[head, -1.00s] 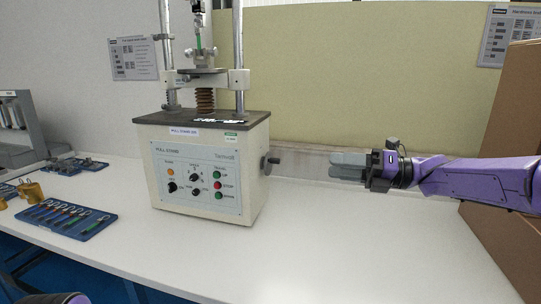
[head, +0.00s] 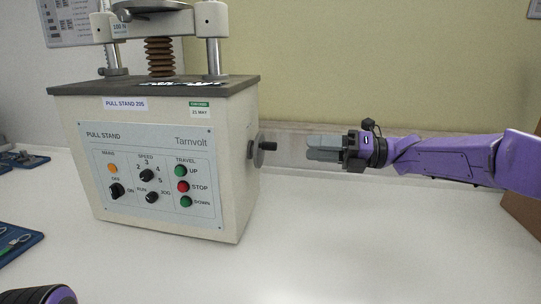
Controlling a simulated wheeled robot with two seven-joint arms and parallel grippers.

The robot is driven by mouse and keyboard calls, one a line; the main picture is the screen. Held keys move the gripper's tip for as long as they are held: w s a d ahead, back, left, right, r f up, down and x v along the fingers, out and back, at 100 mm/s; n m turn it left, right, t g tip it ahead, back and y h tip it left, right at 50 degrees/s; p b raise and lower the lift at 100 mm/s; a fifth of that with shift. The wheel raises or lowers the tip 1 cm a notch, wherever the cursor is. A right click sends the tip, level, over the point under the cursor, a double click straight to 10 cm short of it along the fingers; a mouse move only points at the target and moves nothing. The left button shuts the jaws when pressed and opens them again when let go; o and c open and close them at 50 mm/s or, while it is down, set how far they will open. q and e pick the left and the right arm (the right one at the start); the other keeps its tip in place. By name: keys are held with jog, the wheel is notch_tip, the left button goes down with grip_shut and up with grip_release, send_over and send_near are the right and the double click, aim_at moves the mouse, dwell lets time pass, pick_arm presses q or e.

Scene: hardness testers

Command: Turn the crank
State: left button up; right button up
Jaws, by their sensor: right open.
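The crank (head: 260,150) is a dark grey disc with a small light knob, on the right side of the cream pull stand (head: 235,150). My right gripper (head: 309,148) is to the right of the crank at about the same height in the picture. It points left towards the crank, with a gap between them, and holds nothing. Its fingers overlap from this side, so the space between them is hard to see. A purple and black part of my left arm (head: 38,296) shows at the bottom left corner; its gripper is out of view.
The stand's front panel (head: 150,175) has knobs and green and red buttons. A blue tray (head: 15,240) lies at the left edge. A brown box (head: 522,212) stands at the far right. The white table (head: 350,250) is clear in front of the right arm.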

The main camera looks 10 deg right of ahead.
aim_at(273, 146)
jog(key=p+x, duration=0.1)
jog(key=x, duration=0.9)
jog(key=shift+w+a+f, duration=0.1)
jog(key=shift+w+a, duration=0.1)
jog(key=shift+a, duration=0.05)
grip_shut()
